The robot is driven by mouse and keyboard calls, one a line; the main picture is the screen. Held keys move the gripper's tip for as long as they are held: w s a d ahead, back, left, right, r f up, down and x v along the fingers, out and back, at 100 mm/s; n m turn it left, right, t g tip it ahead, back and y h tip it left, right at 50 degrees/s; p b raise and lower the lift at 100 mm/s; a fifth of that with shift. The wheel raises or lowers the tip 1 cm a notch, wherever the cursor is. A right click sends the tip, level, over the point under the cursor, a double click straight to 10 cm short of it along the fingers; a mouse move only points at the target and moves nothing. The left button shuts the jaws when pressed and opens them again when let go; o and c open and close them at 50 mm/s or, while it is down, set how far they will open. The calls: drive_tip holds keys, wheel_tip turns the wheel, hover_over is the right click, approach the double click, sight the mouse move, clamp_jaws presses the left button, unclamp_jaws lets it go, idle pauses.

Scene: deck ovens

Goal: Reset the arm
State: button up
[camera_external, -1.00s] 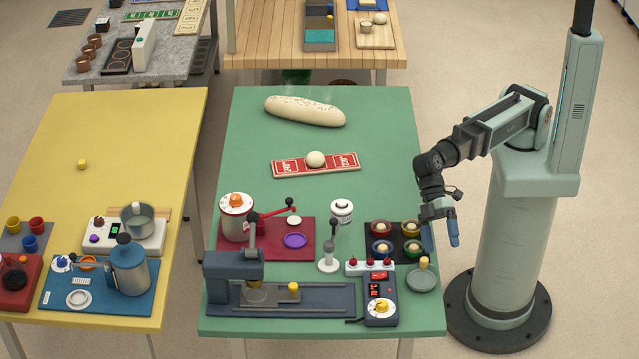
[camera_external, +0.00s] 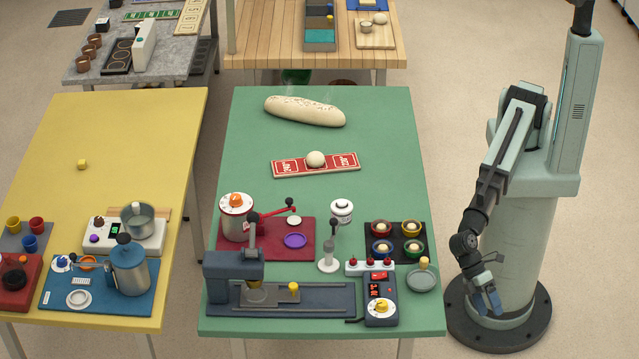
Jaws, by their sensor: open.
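My gripper (camera_external: 487,301) hangs low at the right, beside my column and over the floor, clear of the green table (camera_external: 210,322). Its blue fingers point down; it is open and I see nothing between them. My arm folds down from the shoulder close against the column.
The green table holds a loaf (camera_external: 304,111), a dough ball (camera_external: 315,158) on a red board (camera_external: 285,168), a black tray (camera_external: 396,227) with several small bowls, a press (camera_external: 234,277) and a control box (camera_external: 380,299). A yellow table (camera_external: 130,170) stands left. Floor between table and column is free.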

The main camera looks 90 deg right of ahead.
drive_tip(key=w+d+f+m+h, duration=0.1)
drive_tip(key=d+f, duration=0.3)
drive_tip(key=f, duration=0.3)
drive_tip(key=w+d+f+m+h, duration=0.1)
drive_tip(key=d+f+m, duration=0.1)
drive_tip(key=d+f, duration=0.4)
drive_tip(key=w+d+f+h, duration=0.1)
drive_tip(key=w+d+f, duration=0.25)
drive_tip(key=d, duration=0.35)
drive_tip(key=w+d+f+m+t+h, duration=0.1)
drive_tip(key=w+d+f, duration=0.1)
drive_tip(key=d+f, duration=0.35)
drive_tip(key=w+d+f+h, duration=0.1)
drive_tip(key=w+d+f, duration=0.15)
drive_tip(key=d, duration=0.55)
drive_tip(key=d+f+m+h, duration=0.1)
drive_tip(key=d+f, duration=0.1)
drive_tip(key=d, duration=0.7)
drive_tip(key=d+f, duration=0.2)
drive_tip(key=d, duration=0.7)
drive_tip(key=s+d+g, duration=0.1)
drive_tip(key=s+d, duration=0.4)
drive_tip(key=d, duration=0.2)
drive_tip(key=s+d+f+g+h, duration=0.1)
drive_tip(key=s+d, duration=0.3)
drive_tip(key=d, duration=0.4)
drive_tip(key=shift+s+d+f+m, duration=0.15)
drive_tip(key=shift+s+f+m, duration=0.15)
drive_tip(key=shift+s, duration=0.05)
